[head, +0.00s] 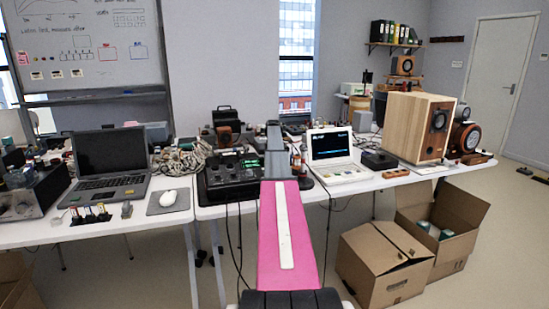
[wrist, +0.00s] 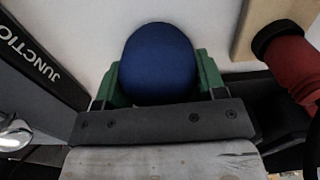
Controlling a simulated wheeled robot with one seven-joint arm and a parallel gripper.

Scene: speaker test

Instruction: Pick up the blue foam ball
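The blue foam ball (wrist: 158,60) shows in the wrist view, in the upper middle, in front of a pale surface. My gripper (wrist: 160,82) has a green finger on each side of the ball, with the dark palm bar just below it. The fingers appear close against the ball's sides, but I cannot tell whether they press on it. The palm bar hides the ball's lower edge. In the head view my pink arm link reaches over the table, and I cannot make out the ball or the fingertips there.
In the wrist view a dark device marked "JUNCTIO" (wrist: 40,65) is at left and a red cylinder with a black end (wrist: 300,75) at right. In the head view a black box (head: 228,180), a white instrument (head: 332,156) and a wooden speaker (head: 418,125) stand on the table.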

